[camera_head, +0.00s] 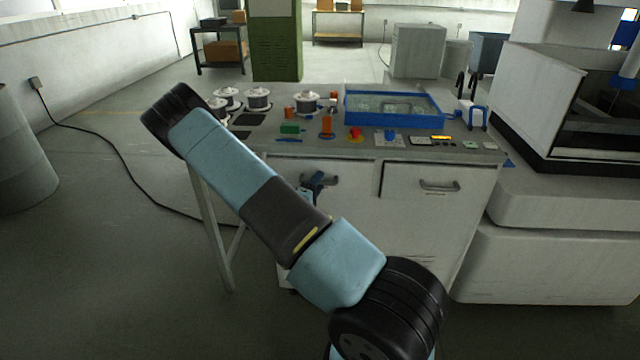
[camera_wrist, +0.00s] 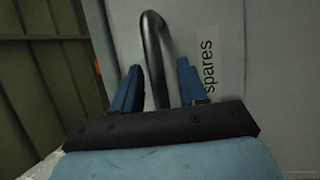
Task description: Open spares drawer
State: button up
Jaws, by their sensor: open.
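The spares drawer (camera_head: 350,172) is the left front of the grey bench cabinet, and it looks shut. Its dark bar handle (camera_wrist: 152,40) runs up between my fingers in the wrist view; part of the handle (camera_head: 331,180) also shows in the head view. A "spares" label (camera_wrist: 208,66) is on the drawer face to the right of the handle. My gripper (camera_wrist: 160,76) is open, with one blue finger on each side of the handle. It also shows in the head view (camera_head: 314,183), partly hidden by my arm. I cannot tell whether either finger touches the handle.
A second front with its own handle (camera_head: 440,186) is to the right. The bench top (camera_head: 350,152) holds a blue tray (camera_head: 395,120), several white spools (camera_head: 258,98) and small parts. A large machine (camera_head: 560,210) stands close at right. The floor at left is open, with a cable.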

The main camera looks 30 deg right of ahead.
grip_shut()
dwell(0.3)
